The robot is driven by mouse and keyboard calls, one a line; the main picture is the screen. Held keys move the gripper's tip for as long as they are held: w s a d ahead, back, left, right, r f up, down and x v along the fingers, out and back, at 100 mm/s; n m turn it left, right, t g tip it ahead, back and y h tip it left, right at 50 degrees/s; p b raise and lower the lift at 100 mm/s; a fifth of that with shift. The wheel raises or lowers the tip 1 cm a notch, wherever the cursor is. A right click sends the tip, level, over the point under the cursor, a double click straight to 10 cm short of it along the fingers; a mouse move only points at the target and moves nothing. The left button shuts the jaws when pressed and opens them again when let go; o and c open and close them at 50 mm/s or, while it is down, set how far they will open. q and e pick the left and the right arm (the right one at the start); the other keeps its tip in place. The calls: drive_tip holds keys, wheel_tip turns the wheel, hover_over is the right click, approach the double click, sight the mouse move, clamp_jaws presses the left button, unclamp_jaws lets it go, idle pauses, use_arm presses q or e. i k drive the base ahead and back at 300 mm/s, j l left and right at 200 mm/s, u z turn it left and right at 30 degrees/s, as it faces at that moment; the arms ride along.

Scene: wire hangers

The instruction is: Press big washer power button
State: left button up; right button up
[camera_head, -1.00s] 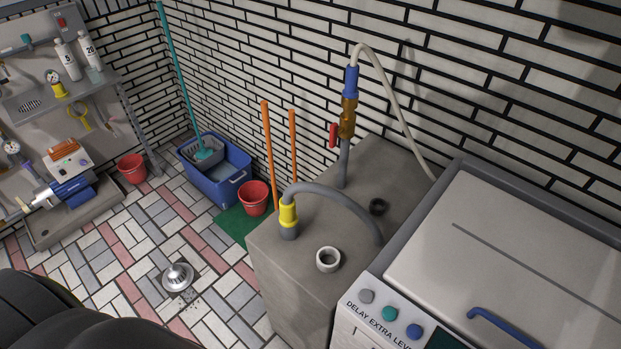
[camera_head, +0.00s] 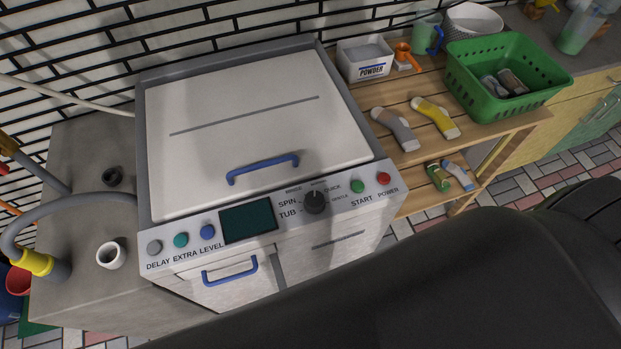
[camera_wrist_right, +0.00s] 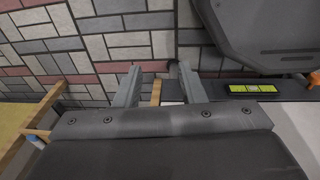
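The big washer (camera_head: 262,110) stands in the head view with its pale lid closed. Its sloped front panel (camera_head: 270,262) carries several buttons, a dark screen (camera_head: 248,223) and a black dial (camera_head: 314,201). The red power button (camera_head: 384,178) is at the panel's right end, above the word POWER. The green start button (camera_head: 358,186) is just left of it. My right gripper (camera_wrist_right: 158,72) shows in the right wrist view with its two fingers apart and nothing between them. It is away from the power button, which that view does not show. My left gripper is not in view.
Right of the washer, a wooden rack (camera_head: 455,122) holds a powder box (camera_head: 365,60), socks and a green basket (camera_head: 508,75). A concrete block (camera_head: 75,245) with a grey hose (camera_head: 70,208) stands to the left. My dark arm fills the lower right.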

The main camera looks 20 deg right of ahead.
sight(383, 179)
drive_tip(key=z, duration=0.35)
drive_tip(key=l+z, duration=0.15)
drive_tip(key=z, duration=0.25)
drive_tip(key=k+l+z, duration=0.1)
drive_tip(key=z, duration=0.25)
